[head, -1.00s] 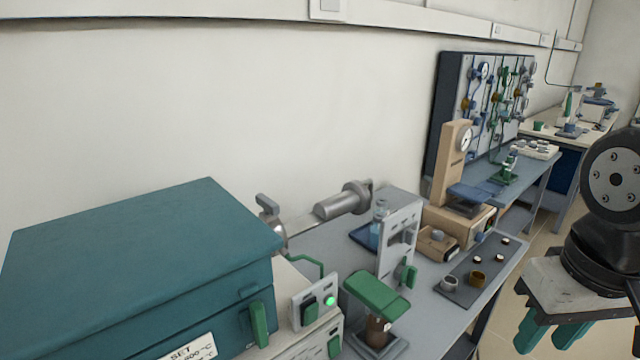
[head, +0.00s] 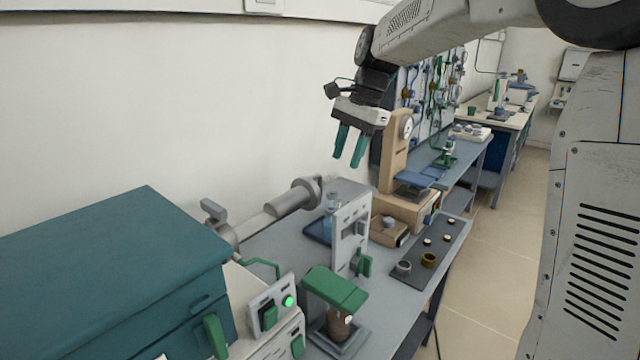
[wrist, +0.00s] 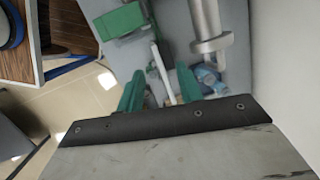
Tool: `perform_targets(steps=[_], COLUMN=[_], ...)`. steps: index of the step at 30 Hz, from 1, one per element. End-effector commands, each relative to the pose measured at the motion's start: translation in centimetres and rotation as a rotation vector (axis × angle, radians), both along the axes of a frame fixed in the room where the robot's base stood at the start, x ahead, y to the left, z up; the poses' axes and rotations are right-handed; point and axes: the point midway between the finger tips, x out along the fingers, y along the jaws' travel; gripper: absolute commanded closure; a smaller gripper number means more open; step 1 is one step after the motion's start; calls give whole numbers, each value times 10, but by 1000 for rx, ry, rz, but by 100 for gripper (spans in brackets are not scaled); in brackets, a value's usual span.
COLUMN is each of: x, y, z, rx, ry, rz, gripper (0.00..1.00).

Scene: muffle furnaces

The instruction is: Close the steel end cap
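A grey steel cylinder (head: 290,201) with a wider round flange, which looks like the steel end cap (head: 316,189), lies near the wall to the right of the teal furnace (head: 110,270).
A green-topped device (head: 335,288) is in front. A beige press (head: 394,150) and a dark tray (head: 430,255) with small cups are to the right. Open floor lies beyond.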

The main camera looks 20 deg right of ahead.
Motion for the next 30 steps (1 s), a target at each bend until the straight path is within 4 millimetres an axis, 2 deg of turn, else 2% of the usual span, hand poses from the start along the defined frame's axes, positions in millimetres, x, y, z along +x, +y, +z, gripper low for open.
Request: perform_targets(steps=[1,6,9,12,15,20,30], x=[26,93,120,137,145,148,148], y=[-2,-7,-9,-10,-10,-5,15], z=[-10,-39,-54,-65,-71,-87,-134], rx=[19,78,104,120,128,132,131], ry=[26,102,136,160,172,178,177], rz=[-64,-268,-354,-412,-443,-454,-452], gripper=[64,64,64,64,64,64,64])
